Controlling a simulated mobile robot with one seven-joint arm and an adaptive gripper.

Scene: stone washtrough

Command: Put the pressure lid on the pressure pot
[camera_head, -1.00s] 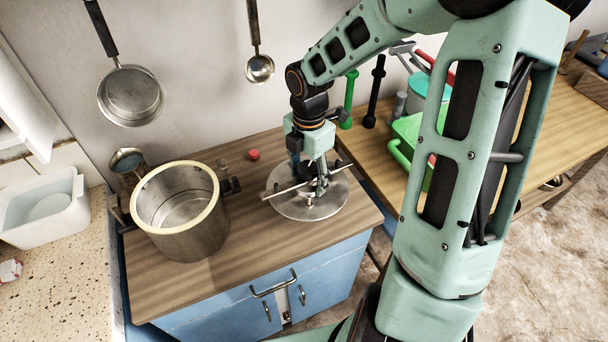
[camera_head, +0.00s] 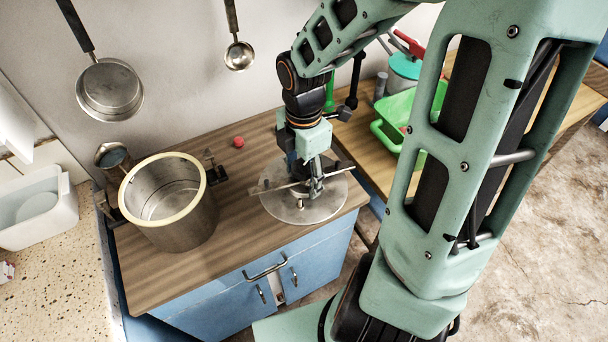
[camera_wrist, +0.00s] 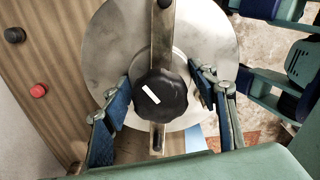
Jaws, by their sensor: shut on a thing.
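The pressure lid (camera_head: 292,209) is a round metal disc with a crossbar and a black knob, at the right end of the wooden counter. In the wrist view, the lid (camera_wrist: 112,45) fills the middle, with its black knob (camera_wrist: 160,97) between the fingers. My gripper (camera_head: 308,186) points down at the lid and is shut on this knob; its fingers also show in the wrist view (camera_wrist: 165,88). I cannot tell whether the lid touches the counter. The pressure pot (camera_head: 178,228) stands upright and open to the left, with a pale rim, apart from the lid.
A small red object (camera_head: 239,142) lies on the counter (camera_head: 225,255) behind the lid. Small dark fittings (camera_head: 213,167) are beside the pot. A pan (camera_head: 110,90) and a ladle (camera_head: 239,55) hang on the wall. A green crate (camera_head: 395,112) is on the right-hand table.

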